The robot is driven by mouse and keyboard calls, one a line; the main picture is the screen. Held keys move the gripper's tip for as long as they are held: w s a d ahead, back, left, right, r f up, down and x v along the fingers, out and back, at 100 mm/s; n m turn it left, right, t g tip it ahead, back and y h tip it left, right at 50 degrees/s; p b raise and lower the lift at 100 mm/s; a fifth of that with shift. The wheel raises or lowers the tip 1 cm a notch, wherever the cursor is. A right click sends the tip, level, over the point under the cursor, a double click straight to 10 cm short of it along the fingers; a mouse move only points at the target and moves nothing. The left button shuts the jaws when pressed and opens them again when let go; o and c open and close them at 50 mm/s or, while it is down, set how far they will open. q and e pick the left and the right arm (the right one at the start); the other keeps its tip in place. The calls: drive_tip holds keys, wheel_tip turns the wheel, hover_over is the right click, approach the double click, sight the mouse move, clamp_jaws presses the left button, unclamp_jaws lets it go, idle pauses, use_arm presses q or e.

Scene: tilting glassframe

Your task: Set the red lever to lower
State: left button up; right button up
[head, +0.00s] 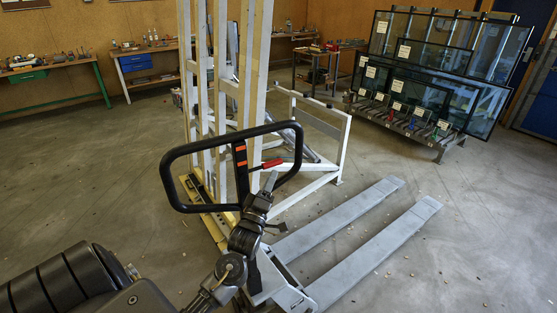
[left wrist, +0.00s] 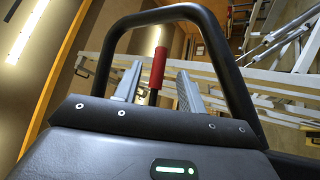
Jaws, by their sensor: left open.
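The red lever (head: 272,163) sits inside the black loop handle (head: 168,180) of a pallet truck, to the right of the handle's centre bar. My left gripper (head: 268,182) is at the handle's lower bar, with its fingertips just below the lever in the head view. In the left wrist view the red lever (left wrist: 158,67) stands upright in the picture between the two spread fingers of the left gripper (left wrist: 158,75). Gaps show on both sides of it, so I see no contact. My right gripper is not in view.
The pallet truck's grey forks (head: 370,250) reach to the right over the floor. A white frame (head: 343,150) and tall uprights (head: 255,70) stand behind the handle. A rack with glass panes (head: 430,95) is at the back right. Floor at left is clear.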

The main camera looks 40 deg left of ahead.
sight(277, 163)
use_arm(q)
drive_tip(key=p+x, duration=0.2)
drive_tip(key=x, duration=0.4)
drive_tip(key=shift+r, duration=0.1)
drive_tip(key=shift+w+a+r, duration=0.15)
drive_tip(key=shift+w+a, duration=0.1)
drive_tip(key=shift+w, duration=0.45)
drive_tip(key=shift+c, duration=0.2)
clamp_jaws()
